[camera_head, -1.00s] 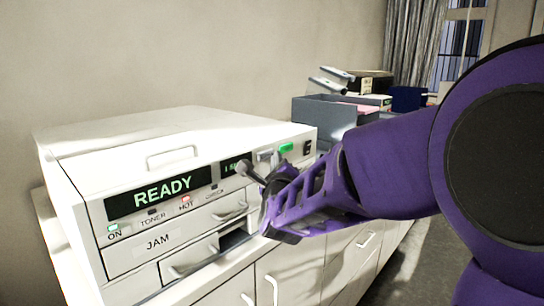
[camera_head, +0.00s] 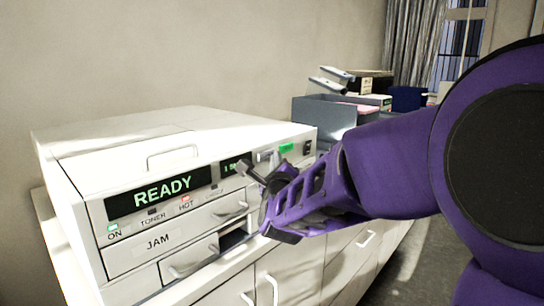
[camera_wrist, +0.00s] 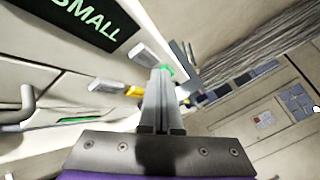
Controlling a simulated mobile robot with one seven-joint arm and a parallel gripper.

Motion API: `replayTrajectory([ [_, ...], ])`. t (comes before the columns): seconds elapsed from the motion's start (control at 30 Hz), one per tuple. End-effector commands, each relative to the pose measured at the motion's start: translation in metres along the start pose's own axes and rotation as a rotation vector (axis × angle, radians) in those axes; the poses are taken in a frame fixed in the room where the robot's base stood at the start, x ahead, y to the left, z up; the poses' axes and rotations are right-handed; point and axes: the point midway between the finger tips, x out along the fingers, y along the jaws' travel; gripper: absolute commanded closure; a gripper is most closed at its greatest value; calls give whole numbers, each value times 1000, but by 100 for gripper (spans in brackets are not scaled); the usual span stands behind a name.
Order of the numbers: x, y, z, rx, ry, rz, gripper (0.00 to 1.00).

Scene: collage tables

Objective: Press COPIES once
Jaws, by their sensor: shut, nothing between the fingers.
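The white copier (camera_head: 145,160) stands on a cabinet at left; its large display (camera_head: 160,192) reads READY. A smaller display (camera_head: 233,164) sits beside it, partly hidden by my gripper; in the wrist view this display (camera_wrist: 92,20) shows SMALL. My gripper (camera_head: 248,168) is shut and empty at the front panel. In the wrist view its fingertips (camera_wrist: 160,74) are close to a pale button (camera_wrist: 150,55) and a green button (camera_wrist: 167,70). Another pale button (camera_wrist: 106,86) and a yellow part (camera_wrist: 134,92) lie to the left. No COPIES label is readable, and contact is unclear.
An open drawer or tray (camera_head: 190,260) juts from the copier below the JAM panel. Grey trays (camera_head: 322,116) with papers and a stapler-like object stand beyond the copier. The floor at right is partly covered by my arm.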

Motion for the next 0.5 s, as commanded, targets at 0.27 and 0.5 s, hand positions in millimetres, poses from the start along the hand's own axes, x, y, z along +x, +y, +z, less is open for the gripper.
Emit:
replayTrajectory([
  [0.27,5,5,3,1,-1,0,100],
  [0.5,6,4,4,0,-1,0,100],
])
